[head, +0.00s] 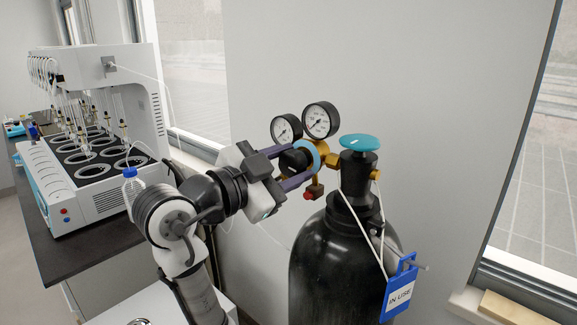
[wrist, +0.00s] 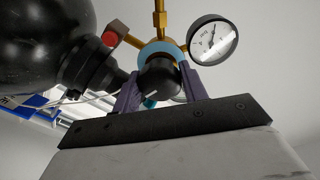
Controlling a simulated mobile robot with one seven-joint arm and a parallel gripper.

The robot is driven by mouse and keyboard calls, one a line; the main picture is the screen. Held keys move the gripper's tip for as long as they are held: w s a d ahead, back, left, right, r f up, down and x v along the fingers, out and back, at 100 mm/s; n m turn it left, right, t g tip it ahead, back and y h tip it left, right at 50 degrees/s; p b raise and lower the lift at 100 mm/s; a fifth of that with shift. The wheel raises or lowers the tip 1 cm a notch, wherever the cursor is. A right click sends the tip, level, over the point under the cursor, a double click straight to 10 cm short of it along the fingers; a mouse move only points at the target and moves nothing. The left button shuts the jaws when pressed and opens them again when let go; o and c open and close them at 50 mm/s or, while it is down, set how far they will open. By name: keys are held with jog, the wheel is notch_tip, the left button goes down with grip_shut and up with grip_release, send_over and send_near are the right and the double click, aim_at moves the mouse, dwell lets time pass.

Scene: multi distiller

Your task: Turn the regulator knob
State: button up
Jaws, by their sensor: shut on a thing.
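The regulator knob (wrist: 160,82) is black and round with a small white mark. It sits in front of a light blue ring on the brass regulator (head: 330,160). In the head view the knob (head: 294,160) is partly covered by my gripper. My gripper (wrist: 160,92) has purple fingers, one on each side of the knob, and is shut on it. The fingers also show in the head view (head: 298,168). Two round white-faced gauges (head: 320,120) (head: 286,129) stand above the regulator. One gauge (wrist: 212,40) shows in the wrist view.
A black gas cylinder (head: 335,260) stands below, with a teal valve handwheel (head: 360,141) and a blue "IN USE" tag (head: 400,289). A red knob (head: 309,196) hangs under the regulator. A distiller (head: 95,140) and a bottle (head: 132,185) stand on the dark bench at left.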

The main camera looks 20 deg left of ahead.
jog(key=n, duration=0.4)
jog(key=shift+d, duration=0.1)
jog(key=n+t, duration=0.1)
jog(key=n, duration=0.4)
jog(key=n+p, duration=0.1)
jog(key=n, duration=0.4)
jog(key=shift+y, duration=0.4)
jog(key=n, duration=0.5)
jog(key=shift+s+n+t+y, duration=0.1)
jog(key=shift+n+t+y, duration=0.2)
jog(key=o, duration=1)
jog(key=shift+c, duration=0.2)
